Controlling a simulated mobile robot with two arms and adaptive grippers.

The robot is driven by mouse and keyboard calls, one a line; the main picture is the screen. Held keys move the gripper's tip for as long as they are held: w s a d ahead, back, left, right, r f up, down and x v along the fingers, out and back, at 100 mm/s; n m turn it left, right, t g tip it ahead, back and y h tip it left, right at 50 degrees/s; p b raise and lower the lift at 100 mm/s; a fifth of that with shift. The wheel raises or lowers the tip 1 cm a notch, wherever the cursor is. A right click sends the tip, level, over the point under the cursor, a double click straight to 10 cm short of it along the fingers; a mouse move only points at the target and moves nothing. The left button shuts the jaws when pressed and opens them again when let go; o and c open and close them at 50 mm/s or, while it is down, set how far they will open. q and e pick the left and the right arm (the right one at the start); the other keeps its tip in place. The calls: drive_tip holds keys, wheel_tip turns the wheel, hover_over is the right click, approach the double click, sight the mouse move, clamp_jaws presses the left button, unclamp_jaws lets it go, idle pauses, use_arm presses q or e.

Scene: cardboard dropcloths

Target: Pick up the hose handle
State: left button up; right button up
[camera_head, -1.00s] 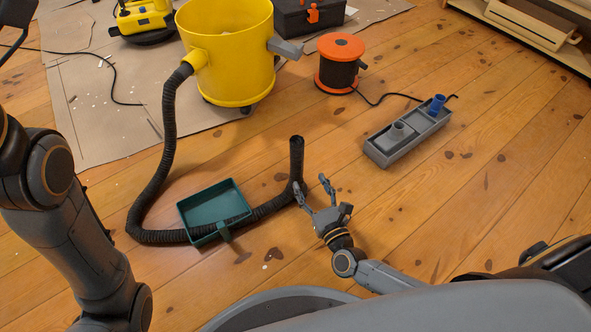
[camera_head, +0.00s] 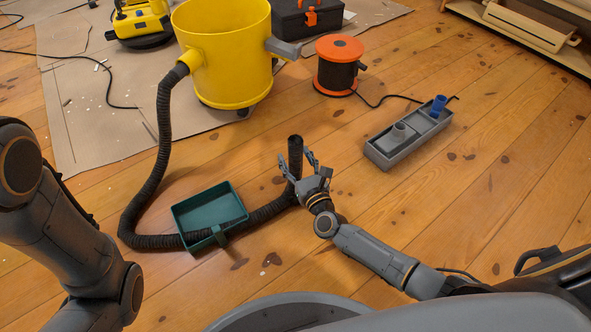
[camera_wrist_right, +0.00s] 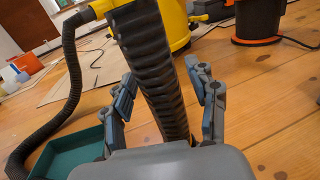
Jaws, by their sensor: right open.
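The black ribbed hose (camera_head: 163,125) runs from the yellow vacuum drum (camera_head: 228,60) in a curve across the floor. Its free end, the hose handle (camera_head: 295,148), stands up from the floor in the head view. My right gripper (camera_head: 298,163) is open at this raised end. In the right wrist view the ribbed piece (camera_wrist_right: 155,60) rises between the two spread fingers (camera_wrist_right: 162,80), with a gap visible on the right side; contact on the left cannot be told. My left arm shows at the left, but its gripper is out of view.
A green tray (camera_head: 208,212) lies against the hose left of my right gripper. A grey caddy (camera_head: 395,153) with a blue piece and an orange-black cable reel (camera_head: 338,68) stand to the right. Bare wooden floor lies between the caddy and my right arm.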

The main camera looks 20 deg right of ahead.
clamp_jaws()
drive_tip(key=shift+r, duration=0.1)
